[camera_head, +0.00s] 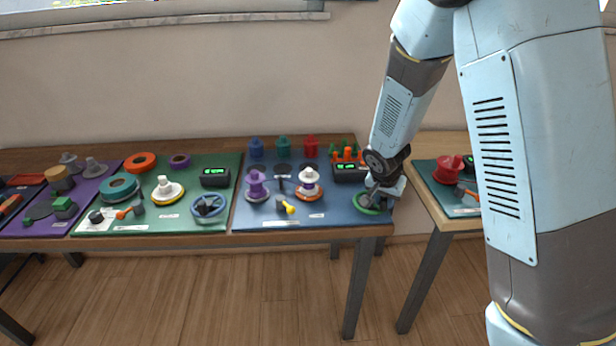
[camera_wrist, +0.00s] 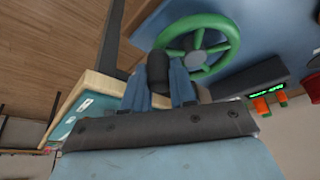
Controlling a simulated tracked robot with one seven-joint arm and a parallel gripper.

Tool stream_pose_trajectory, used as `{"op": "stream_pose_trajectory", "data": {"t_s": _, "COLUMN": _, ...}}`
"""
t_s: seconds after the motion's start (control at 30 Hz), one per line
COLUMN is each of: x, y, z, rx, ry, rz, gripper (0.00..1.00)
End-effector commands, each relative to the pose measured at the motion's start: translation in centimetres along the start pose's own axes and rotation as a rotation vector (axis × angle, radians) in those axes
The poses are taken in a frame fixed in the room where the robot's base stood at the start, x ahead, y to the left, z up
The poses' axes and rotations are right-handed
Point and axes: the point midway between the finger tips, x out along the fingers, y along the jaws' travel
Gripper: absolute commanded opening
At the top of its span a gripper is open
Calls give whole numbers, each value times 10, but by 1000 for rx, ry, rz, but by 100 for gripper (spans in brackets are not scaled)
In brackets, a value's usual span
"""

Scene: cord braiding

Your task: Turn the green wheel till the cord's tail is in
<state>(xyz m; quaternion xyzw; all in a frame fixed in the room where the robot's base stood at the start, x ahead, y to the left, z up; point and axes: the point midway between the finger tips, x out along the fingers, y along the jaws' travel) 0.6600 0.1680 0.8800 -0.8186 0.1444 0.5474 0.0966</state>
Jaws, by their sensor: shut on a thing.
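The green wheel (camera_head: 370,212) lies at the right front corner of the blue board. It also shows in the wrist view (camera_wrist: 206,20), with its spokes and rim seen from above. My gripper (camera_head: 376,193) is down at the wheel. In the wrist view, my gripper's blue fingers (camera_wrist: 159,78) are shut on a dark upright knob (camera_wrist: 157,66) at the wheel's rim. The fingers hide part of the knob and the near rim. I cannot make out the cord or its tail in either view.
The blue board (camera_head: 330,215) also holds a purple spool (camera_head: 256,187), a white and orange spool (camera_head: 308,183) and a green-lit display box (camera_head: 349,172) behind the wheel. A gap separates this table from the one on the right, which carries a red spool (camera_head: 449,168).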

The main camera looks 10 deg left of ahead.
Motion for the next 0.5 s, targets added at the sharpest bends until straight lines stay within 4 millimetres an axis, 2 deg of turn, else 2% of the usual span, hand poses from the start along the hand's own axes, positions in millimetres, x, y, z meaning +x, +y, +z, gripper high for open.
{"op": "stream_pose_trajectory", "data": {"t_s": 0.1, "x": -3, "y": -6, "z": 13, "rx": -7, "ry": -4, "rz": 3, "gripper": 0}}
{"op": "stream_pose_trajectory", "data": {"t_s": 0.5, "x": -6, "y": -15, "z": 21, "rx": -3, "ry": -4, "rz": 4, "gripper": 0}}
